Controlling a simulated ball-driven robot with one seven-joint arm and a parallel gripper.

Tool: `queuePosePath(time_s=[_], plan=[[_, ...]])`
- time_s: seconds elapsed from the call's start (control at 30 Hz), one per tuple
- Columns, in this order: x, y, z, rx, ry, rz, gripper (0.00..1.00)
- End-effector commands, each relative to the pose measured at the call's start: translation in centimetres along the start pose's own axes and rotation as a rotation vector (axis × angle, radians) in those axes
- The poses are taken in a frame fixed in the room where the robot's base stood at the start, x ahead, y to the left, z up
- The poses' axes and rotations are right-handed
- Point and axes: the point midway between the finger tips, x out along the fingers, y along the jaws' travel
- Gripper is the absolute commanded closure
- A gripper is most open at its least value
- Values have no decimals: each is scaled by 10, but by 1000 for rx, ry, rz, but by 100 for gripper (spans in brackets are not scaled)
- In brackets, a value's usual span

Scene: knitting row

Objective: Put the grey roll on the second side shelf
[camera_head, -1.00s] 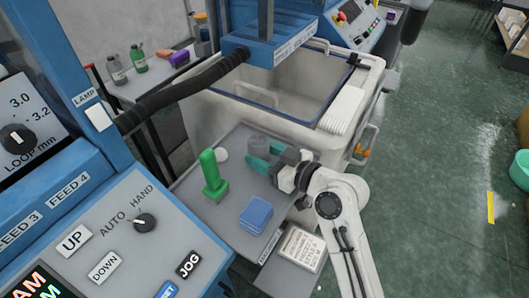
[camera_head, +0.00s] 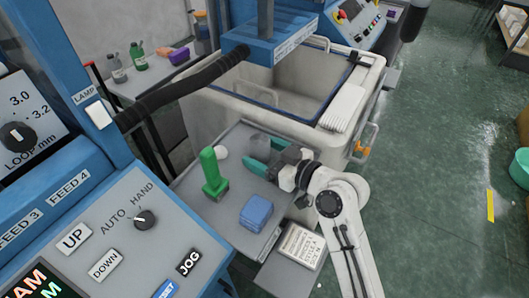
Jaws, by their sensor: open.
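The grey roll (camera_head: 259,143) stands on a grey side shelf (camera_head: 193,204) and is partly hidden by my gripper. It is hard to make out against the grey surface. My gripper (camera_head: 258,158), with teal fingers, is open and reaches in from the right, its fingers spread at the near side of the roll. I cannot tell whether they touch it. A lower grey surface (camera_head: 266,280) shows in front, below this shelf. I cannot tell which one is the second side shelf.
A green spool-like thing (camera_head: 210,170), a small white piece (camera_head: 221,153) and a blue block (camera_head: 256,213) share the shelf. A labelled white box (camera_head: 301,245) sits on the lower surface. A large white bin (camera_head: 201,116) stands behind.

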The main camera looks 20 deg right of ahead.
Motion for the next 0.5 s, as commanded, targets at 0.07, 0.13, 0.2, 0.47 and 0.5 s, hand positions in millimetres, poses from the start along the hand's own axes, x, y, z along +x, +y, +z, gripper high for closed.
queuePosePath(time_s=[0.07,0.13,0.2,0.47,0.5], plan=[[-8,1,1,0,-1,2,22],[-19,1,1,1,-1,3,22],[-33,0,2,0,-1,2,22],[-87,1,1,-1,-1,3,22],[-93,0,1,0,-1,2,22]])
